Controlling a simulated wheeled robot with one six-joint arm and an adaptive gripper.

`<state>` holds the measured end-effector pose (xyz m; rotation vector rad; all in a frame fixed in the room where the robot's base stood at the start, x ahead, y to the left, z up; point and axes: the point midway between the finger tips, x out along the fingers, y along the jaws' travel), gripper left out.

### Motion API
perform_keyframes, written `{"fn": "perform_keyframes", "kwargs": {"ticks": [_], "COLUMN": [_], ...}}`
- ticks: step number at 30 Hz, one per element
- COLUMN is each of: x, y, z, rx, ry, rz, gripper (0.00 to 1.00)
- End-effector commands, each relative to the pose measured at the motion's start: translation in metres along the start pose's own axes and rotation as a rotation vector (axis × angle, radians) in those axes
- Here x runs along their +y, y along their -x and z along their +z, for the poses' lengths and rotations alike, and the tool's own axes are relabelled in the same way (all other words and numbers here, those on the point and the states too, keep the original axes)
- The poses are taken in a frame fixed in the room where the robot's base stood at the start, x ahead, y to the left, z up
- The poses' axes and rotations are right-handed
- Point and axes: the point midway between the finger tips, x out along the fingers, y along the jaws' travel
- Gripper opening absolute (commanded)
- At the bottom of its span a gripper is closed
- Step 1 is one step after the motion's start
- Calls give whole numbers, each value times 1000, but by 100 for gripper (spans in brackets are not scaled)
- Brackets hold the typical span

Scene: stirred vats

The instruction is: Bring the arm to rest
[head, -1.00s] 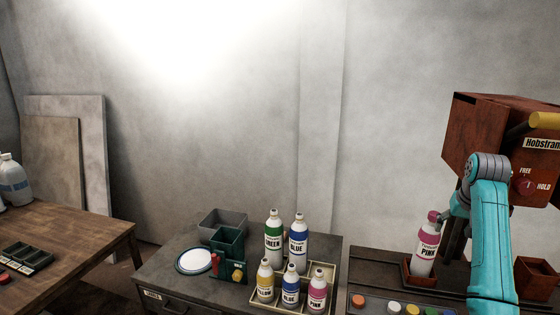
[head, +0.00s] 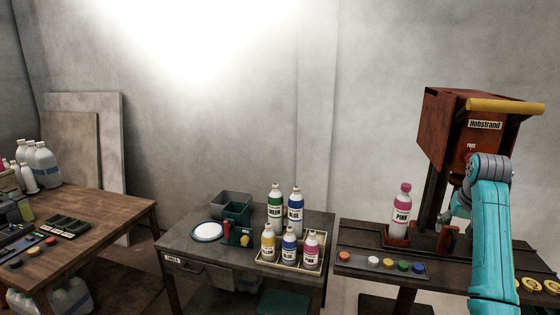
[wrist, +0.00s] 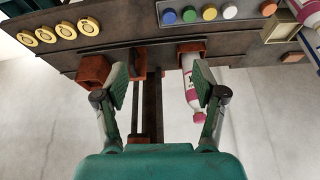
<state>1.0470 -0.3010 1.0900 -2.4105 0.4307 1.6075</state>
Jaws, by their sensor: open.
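My teal arm (head: 490,240) stands at the right of the head view, in front of the Hobstrand press. My gripper (wrist: 160,82) is open in the wrist view, with nothing between its two fingers. In the head view only a grey part of it shows beside the press post; the fingertips are hard to make out. The pink bottle (head: 401,212) stands upright in a small rust-red holder (head: 396,240), left of my gripper and apart from it. It also shows in the wrist view (wrist: 191,92), partly behind the right-hand finger.
The rust-red press (head: 450,135) with its yellow bar (head: 505,105) rises close behind my arm. Coloured caps (head: 388,263) lie along the bench front, and yellow rings (head: 530,284) lie at right. Several bottles stand in a cream tray (head: 262,263) on the middle table.

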Motion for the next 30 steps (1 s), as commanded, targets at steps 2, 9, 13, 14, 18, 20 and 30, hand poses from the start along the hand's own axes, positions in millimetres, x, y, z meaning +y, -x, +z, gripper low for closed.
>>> {"fn": "perform_keyframes", "kwargs": {"ticks": [2, 9, 13, 14, 18, 20, 30], "x": [-2, -8, -13, -14, -21, -24, -55], "y": [-6, -30, -48, -52, -77, -90, -185], "z": [3, 15, 24, 27, 42, 51, 140], "rx": [2, 20, 34, 38, 59, 68, 168], "ry": [2, 8, 13, 15, 22, 26, 60], "rz": [-1, -3, -6, -6, -10, -12, -30], "gripper": [70, 70, 70, 70, 70, 70, 70]}}
